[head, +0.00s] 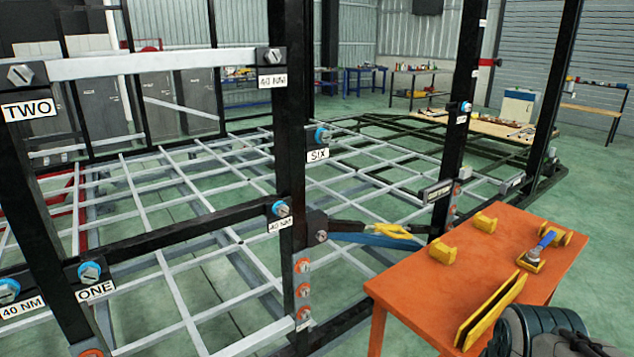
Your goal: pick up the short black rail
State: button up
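A short black bar (190,236) runs level between the bolt labelled ONE and a bolt labelled 40 NM on the black frame at left. Another short black bar (360,226) reaches right from the middle post, above a blue piece with a yellow part on it. I cannot tell which of these, if either, is the short black rail. No loose black rail shows on the orange table (550,233). My gripper's fingers are not in view; only a dark rounded part of my arm shows at bottom right.
Black posts (292,130) and the grey grid chassis (200,190) fill the left and middle. Green floor is open at the back.

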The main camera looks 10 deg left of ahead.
aim_at(117, 252)
jog(key=u, duration=1.6)
jog(key=k, duration=0.5)
jog(key=u, duration=0.8)
jog(key=i, duration=1.3)
jog(key=z, duration=0.55)
